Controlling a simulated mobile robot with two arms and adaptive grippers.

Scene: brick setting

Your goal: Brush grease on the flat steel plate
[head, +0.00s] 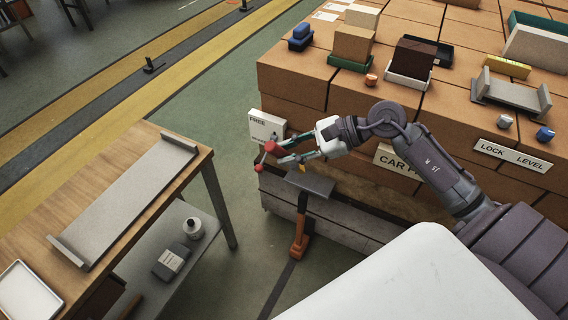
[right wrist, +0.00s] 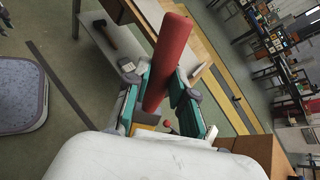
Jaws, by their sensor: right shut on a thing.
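A long grey plate (head: 128,200) with a raised lip at each end lies on the wooden workbench (head: 188,203) at the left. I take it for the steel plate. My right gripper (head: 268,157) is beyond the bench's right end, over the floor, apart from the plate. It is shut on a red rod-like handle (right wrist: 171,55), which stands between the teal fingers in the right wrist view. A bristle end is not clear. No grease is clearly seen. My left gripper is not in view.
A white tray (head: 28,292) sits on the bench's near corner. A pale bottle (head: 193,228) and dark box (head: 171,262) are on the lower shelf. An orange-handled tool (head: 300,235) is below my gripper. Stacked brown blocks (head: 290,75) stand at right; green floor lies between.

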